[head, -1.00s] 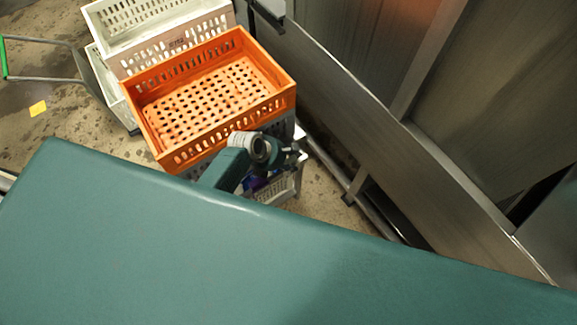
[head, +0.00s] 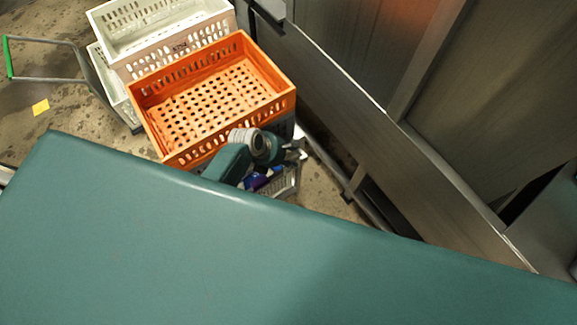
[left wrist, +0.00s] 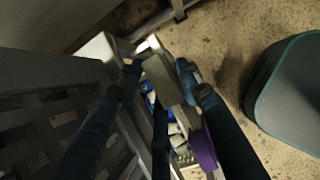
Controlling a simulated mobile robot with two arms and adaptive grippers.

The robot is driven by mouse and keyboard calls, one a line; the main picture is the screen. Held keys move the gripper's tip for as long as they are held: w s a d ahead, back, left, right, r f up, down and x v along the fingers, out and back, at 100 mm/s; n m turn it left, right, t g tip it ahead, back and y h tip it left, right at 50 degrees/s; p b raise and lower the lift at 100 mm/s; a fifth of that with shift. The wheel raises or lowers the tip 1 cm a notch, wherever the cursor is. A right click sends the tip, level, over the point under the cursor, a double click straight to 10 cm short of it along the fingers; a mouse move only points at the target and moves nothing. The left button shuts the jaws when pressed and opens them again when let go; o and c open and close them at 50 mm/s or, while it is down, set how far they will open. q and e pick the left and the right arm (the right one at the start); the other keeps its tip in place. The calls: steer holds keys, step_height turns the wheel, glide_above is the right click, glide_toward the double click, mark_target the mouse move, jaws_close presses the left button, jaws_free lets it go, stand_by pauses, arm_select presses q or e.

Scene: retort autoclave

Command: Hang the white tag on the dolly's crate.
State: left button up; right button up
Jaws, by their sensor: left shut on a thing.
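My left gripper (head: 293,152) is low beside the near right corner of the orange crate (head: 212,98). In the left wrist view its fingers (left wrist: 160,78) are shut on a flat, pale, shaded plate, which looks like the white tag (left wrist: 163,80). The tag cannot be made out in the head view. White crates (head: 178,46) stand stacked behind the orange one, beside a metal handle with a green grip (head: 8,58) that appears to be the dolly's. The dolly's base is hidden. My right gripper is not in view.
A grey basket (head: 288,180) with purple and white items sits below my gripper; the purple item (left wrist: 203,150) shows in the left wrist view. A slotted grey crate (left wrist: 45,125) is close to the fingers. A steel machine wall (head: 340,85) bounds the right side.

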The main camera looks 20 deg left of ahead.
arm_select(q)
steer(key=s+d+r+p, duration=0.2)
steer(key=s+d+p, duration=0.2)
steer(key=d+p, duration=0.1)
steer(key=shift+s+d+p, duration=0.15)
steer(key=shift+d+p, duration=0.1)
steer(key=shift+p, duration=0.15)
stand_by(0.4)
